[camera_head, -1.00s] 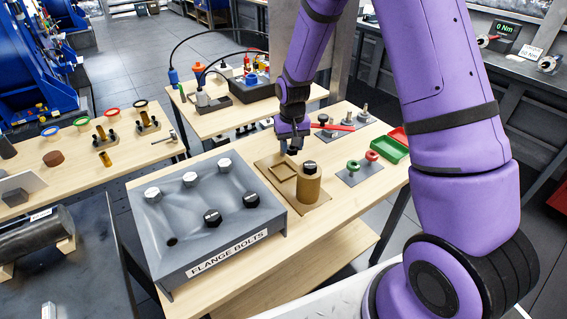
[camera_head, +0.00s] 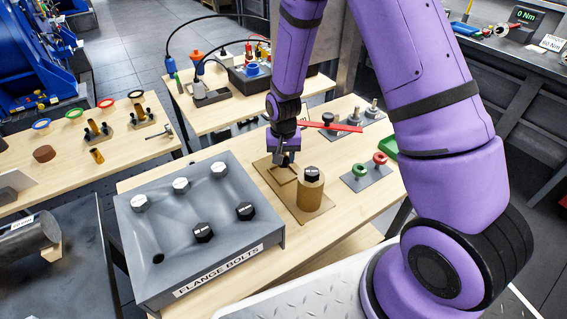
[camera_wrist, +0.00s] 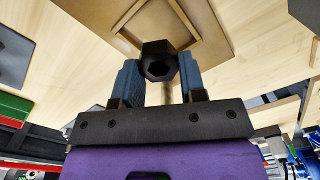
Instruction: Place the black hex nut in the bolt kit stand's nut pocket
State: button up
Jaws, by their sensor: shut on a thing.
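The black hex nut (camera_wrist: 158,62) is between the fingers of my gripper (camera_wrist: 160,80) in the wrist view, which is shut on it. The bolt kit stand (camera_head: 290,200) is a flat tan base with a square framed nut pocket and an upright brown cylinder (camera_head: 311,194) topped by a black bolt head (camera_head: 312,174). In the head view my gripper (camera_head: 284,162) is at the pocket end of the stand, to the left of the cylinder. In the wrist view the square pocket frame (camera_wrist: 128,20) shows beyond the nut. The gap between nut and pocket is hard to judge.
The grey flange bolts block (camera_head: 190,262) with white and black bolt heads stands to the left. A plate with green and red rings (camera_head: 364,178) lies to the right. A red-handled tool (camera_head: 335,127) and a plate of studs (camera_head: 372,112) are behind.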

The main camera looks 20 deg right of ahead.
aim_at(284, 173)
notch_tip(284, 173, down, 3)
jog(key=shift+r, duration=0.1)
jog(key=shift+s+f, duration=0.2)
jog(key=shift+f, duration=0.4)
